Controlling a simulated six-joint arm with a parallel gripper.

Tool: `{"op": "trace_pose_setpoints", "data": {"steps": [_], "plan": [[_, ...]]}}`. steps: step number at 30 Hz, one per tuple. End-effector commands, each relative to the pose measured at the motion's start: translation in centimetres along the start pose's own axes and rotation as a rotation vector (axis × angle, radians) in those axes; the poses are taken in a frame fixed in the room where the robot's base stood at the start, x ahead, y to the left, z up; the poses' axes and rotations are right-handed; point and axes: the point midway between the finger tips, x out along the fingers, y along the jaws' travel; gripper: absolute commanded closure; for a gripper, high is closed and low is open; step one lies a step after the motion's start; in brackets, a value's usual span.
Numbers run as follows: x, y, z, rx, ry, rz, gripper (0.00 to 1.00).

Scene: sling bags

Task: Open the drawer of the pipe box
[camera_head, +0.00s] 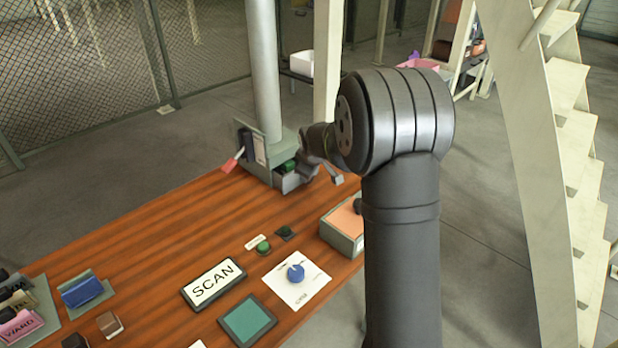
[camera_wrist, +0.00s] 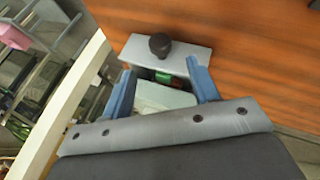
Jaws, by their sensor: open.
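The pipe box (camera_head: 262,160) is a grey-green box at the foot of a tall pipe (camera_head: 263,70), at the far end of the wooden table. Its drawer (camera_head: 291,182) stands partly out, and a green thing (camera_wrist: 163,77) shows inside. In the wrist view, the drawer's grey front (camera_wrist: 190,57) has a dark round knob (camera_wrist: 160,44). My gripper (camera_wrist: 162,66) is open, with its two blue fingers on either side of the drawer behind the front. The knob lies beyond the fingertips. Whether the fingers touch the drawer is unclear. In the head view, my arm partly hides the gripper.
A red-handled lever (camera_head: 232,162) sticks out on the pipe box's left. A box with an orange top (camera_head: 345,222) stands nearer, partly behind my arm. The SCAN sign (camera_head: 213,284), a blue knob (camera_head: 295,271) and a green pad (camera_head: 247,320) are nearer. The left-middle tabletop is clear.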

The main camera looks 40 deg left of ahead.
Motion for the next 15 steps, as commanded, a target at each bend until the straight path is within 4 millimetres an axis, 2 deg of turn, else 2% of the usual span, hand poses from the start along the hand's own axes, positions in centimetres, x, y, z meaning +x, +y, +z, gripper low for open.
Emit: {"op": "trace_pose_setpoints", "data": {"steps": [3,9,15], "plan": [[2.3,-0.1,0.1,0.0,-0.002,-0.002,0.45],[5.7,-0.1,0.1,-0.001,-0.001,-0.001,0.45],[7.8,0.0,0.0,-0.001,0.0,0.0,0.45]]}}
